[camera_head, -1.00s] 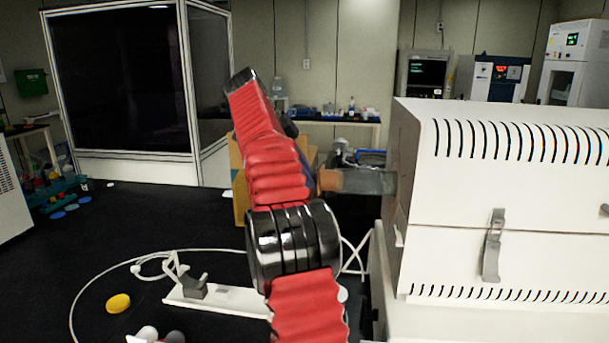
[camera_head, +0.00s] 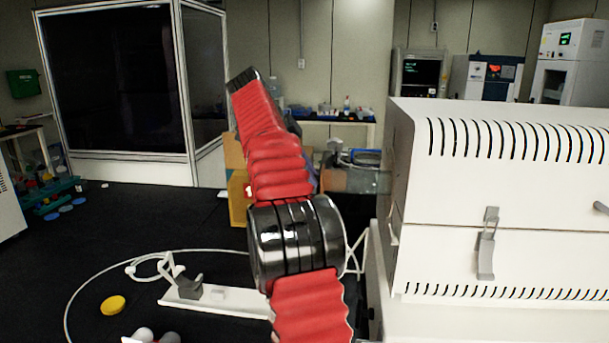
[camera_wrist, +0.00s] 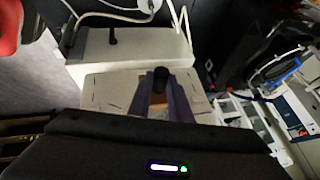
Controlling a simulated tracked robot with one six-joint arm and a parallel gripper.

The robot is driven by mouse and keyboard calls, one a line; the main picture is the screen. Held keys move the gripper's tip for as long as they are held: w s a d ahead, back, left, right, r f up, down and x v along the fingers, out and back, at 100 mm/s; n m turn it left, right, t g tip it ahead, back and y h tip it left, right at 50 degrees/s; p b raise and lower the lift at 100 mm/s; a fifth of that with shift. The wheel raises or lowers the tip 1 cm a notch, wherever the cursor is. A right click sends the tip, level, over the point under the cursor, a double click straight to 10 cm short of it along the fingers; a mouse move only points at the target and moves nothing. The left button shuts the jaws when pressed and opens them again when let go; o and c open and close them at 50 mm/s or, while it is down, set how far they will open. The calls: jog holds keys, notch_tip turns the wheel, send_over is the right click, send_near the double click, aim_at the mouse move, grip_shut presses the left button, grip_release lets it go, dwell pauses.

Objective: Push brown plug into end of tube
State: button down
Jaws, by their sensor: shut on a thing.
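The tube (camera_head: 366,181) is a dull, see-through cylinder. It sticks out level from the left side of the white furnace-like box in the head view. A brownish piece, which looks like the brown plug (camera_head: 332,179), shows at its left end, partly covered by my red arm. I cannot tell how deep it sits in the tube. My gripper (camera_wrist: 162,80) shows in the wrist view with its purple fingers shut on a small brown thing, probably the plug. A dark round shape lies between the fingertips.
The white box (camera_head: 500,190) with slots and a latch fills the right side. A yellow disc (camera_head: 113,305) and a white stand (camera_head: 225,299) with a loose white hose lie on the dark floor. A cardboard box (camera_head: 236,190) stands behind my arm.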

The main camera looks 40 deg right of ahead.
jog(key=shift+s+d, duration=0.2)
jog(key=shift+s+d, duration=0.2)
jog(key=shift+s, duration=0.1)
jog(key=shift+s+d, duration=0.2)
jog(key=shift+s, duration=0.05)
jog(key=c, duration=1.6)
grip_release()
jog(key=shift+o, duration=0.2)
jog(key=shift+w+r, duration=0.1)
jog(key=v, duration=0.6)
jog(key=shift+a+r, duration=0.25)
jog(key=shift+w, duration=0.15)
